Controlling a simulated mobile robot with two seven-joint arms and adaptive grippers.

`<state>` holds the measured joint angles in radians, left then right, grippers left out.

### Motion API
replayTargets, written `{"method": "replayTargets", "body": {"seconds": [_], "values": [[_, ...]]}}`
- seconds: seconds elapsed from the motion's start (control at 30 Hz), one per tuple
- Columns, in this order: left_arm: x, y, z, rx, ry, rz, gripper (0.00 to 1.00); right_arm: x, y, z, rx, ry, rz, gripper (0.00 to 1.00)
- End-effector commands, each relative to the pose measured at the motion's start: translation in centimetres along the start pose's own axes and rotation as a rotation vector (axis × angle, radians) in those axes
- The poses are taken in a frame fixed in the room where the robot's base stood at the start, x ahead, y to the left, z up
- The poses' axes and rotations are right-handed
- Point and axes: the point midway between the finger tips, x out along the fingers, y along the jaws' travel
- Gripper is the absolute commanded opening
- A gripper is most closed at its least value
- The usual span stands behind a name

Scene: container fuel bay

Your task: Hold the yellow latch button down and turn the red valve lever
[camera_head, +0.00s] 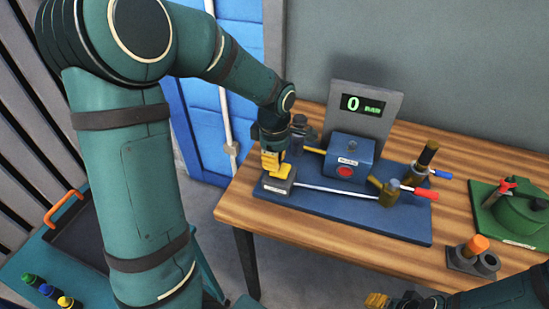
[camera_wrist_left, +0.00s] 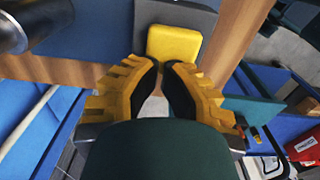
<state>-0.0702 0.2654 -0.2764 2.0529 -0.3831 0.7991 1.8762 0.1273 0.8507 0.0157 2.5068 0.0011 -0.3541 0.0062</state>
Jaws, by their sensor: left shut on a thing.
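The yellow latch button (camera_head: 279,172) sits on a small grey block at the left end of the blue base plate. It also shows in the left wrist view (camera_wrist_left: 173,44), just beyond my fingertips. My left gripper (camera_head: 272,160) points down at the button from above, its fingers (camera_wrist_left: 163,70) drawn close together at the button's near edge. The contact itself is partly hidden. The red valve lever (camera_head: 427,193) has a red grip at the right end, by a brass valve body (camera_head: 388,192). My right gripper (camera_head: 376,300) is at the bottom edge, barely in view.
A blue box (camera_head: 349,158) with a red button stands mid-plate, before a grey display panel (camera_head: 367,104) reading 0. A blue-gripped lever (camera_head: 440,174) lies behind the red one.

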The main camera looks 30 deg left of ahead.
Motion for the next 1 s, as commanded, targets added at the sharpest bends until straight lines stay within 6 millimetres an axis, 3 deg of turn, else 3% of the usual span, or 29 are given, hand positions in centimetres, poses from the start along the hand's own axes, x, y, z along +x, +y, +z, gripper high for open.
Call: {"method": "replayTargets", "body": {"seconds": [0.07,0.7,0.87,1.0], "values": [[0.9,-0.1,0.0,0.001,0.001,-0.003,0.00,0.5,0.2,0.2,-0.001,-0.004,0.000,0.51],[0.9,-0.2,0.0,0.000,0.001,-0.008,0.00,0.2,0.1,0.1,-0.027,-0.014,0.000,0.51],[1.0,-0.2,0.0,0.000,0.001,-0.008,0.00,-0.6,0.4,0.0,-0.202,-0.079,0.001,0.51],[1.0,-0.2,0.0,0.000,0.002,-0.009,0.00,-2.4,1.4,0.0,-0.484,-0.198,0.011,0.51]]}}
